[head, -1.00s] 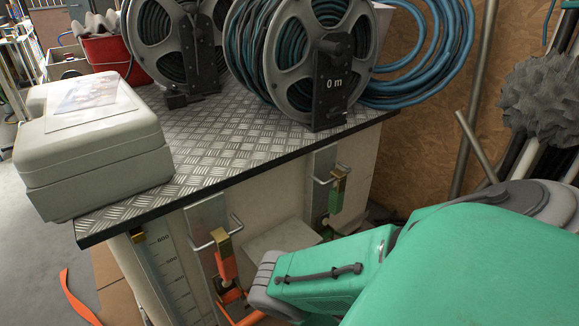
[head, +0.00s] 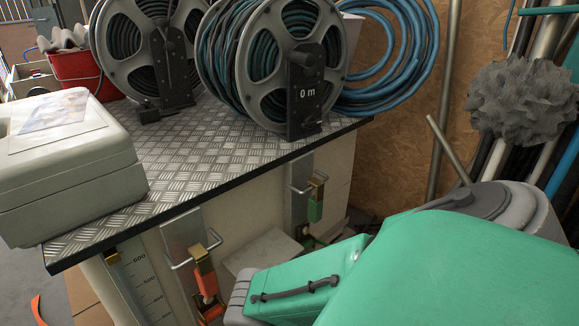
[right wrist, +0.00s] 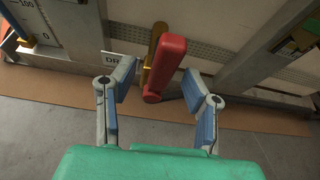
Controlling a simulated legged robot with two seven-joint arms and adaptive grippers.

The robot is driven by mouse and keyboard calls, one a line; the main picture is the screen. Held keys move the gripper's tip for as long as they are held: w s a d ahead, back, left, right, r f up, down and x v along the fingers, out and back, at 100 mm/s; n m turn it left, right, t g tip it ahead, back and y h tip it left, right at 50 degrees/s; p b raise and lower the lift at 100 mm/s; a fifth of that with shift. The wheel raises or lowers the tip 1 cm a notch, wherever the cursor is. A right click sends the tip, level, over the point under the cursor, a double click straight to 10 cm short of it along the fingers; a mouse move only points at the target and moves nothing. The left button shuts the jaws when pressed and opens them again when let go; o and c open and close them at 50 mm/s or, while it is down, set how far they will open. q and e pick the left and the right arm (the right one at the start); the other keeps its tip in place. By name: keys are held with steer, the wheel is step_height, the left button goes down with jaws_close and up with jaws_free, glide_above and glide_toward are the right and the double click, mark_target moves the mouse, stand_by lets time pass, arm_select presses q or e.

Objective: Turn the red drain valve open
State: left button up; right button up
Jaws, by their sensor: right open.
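The red drain valve handle (right wrist: 166,68) shows in the right wrist view, a stubby lever slanting down from a brass body (right wrist: 153,50). A partly covered label (right wrist: 115,62) starting "DR" is beside it. My right gripper (right wrist: 158,84) is open, one finger on each side of the handle, with visible gaps; whether the handle is fully between the pads in depth I cannot tell. My left gripper is in neither view.
A bench top (head: 190,165) carries a pale case (head: 70,165) and hose reels (head: 290,70). Below its edge are an orange handle (head: 205,280) and a green handle (head: 315,207) with metal loops. In the wrist view, a metal post (right wrist: 215,65) stands right of the valve.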

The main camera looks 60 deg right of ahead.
steer(key=v, duration=0.9)
steer(key=shift+s, duration=0.25)
steer(key=s+a+r+m+g+y, duration=0.25)
steer(key=a+r+m+g, duration=0.45)
steer(key=m, duration=0.9)
steer(key=s+a+r+m+g+y, duration=0.1)
steer(key=s+a+r+m+g, duration=0.55)
steer(key=m, duration=0.95)
step_height(320, 180, up, 16)
steer(key=w+t+p, duration=0.1)
steer(key=w+p, duration=0.1)
steer(key=p, duration=1.1)
steer(key=shift+a+f+m, duration=0.2)
steer(key=shift+m, duration=0.2)
